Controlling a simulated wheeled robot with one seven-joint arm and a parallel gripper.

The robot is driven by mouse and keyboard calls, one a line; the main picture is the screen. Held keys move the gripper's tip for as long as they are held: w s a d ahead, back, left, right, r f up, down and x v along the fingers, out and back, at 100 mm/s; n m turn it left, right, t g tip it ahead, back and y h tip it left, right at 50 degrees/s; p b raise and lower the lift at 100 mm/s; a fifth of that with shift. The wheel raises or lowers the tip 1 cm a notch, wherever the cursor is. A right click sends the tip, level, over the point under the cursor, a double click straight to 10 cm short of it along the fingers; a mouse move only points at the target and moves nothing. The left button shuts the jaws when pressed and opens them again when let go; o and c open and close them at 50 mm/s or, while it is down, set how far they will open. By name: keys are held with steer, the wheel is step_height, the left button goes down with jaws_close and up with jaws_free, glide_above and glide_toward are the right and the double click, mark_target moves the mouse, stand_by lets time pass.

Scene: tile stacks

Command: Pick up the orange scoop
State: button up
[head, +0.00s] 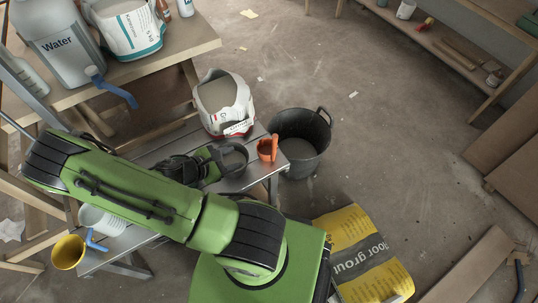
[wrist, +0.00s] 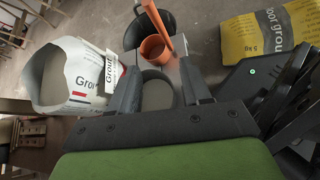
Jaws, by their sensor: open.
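The orange scoop (head: 267,150) stands at the right end of the narrow grey bench (head: 160,150). In the wrist view the scoop (wrist: 154,50) is beyond my fingertips, its handle slanting up toward the top edge. My gripper (wrist: 160,68) is open and empty, with one dark finger on each side of the view's middle. In the head view my gripper (head: 222,158) is over the bench, left of the scoop and apart from it. A round grey-filled container (wrist: 157,90) shows between the fingers, nearer than the scoop. My arm hides part of the bench.
A black bucket (head: 303,140) is right of the scoop. A yellow grout sack (head: 365,250) lies on the floor. White (head: 100,220) and yellow (head: 68,252) containers stand at left.

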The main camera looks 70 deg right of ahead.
steer(key=s+d+f+n+h+b, duration=0.1)
steer(key=s+d+f+b, duration=0.2)
steer(key=d, duration=0.5)
steer(key=s+d+f+n+h+b, duration=0.1)
steer(key=s+d+f+n+b, duration=0.1)
steer(key=s+d+f, duration=0.4)
steer(key=s+d+b, duration=0.1)
steer(key=d, duration=0.1)
steer(key=shift+d+n+h, duration=0.3)
steer(key=shift+d, duration=0.05)
jaws_close()
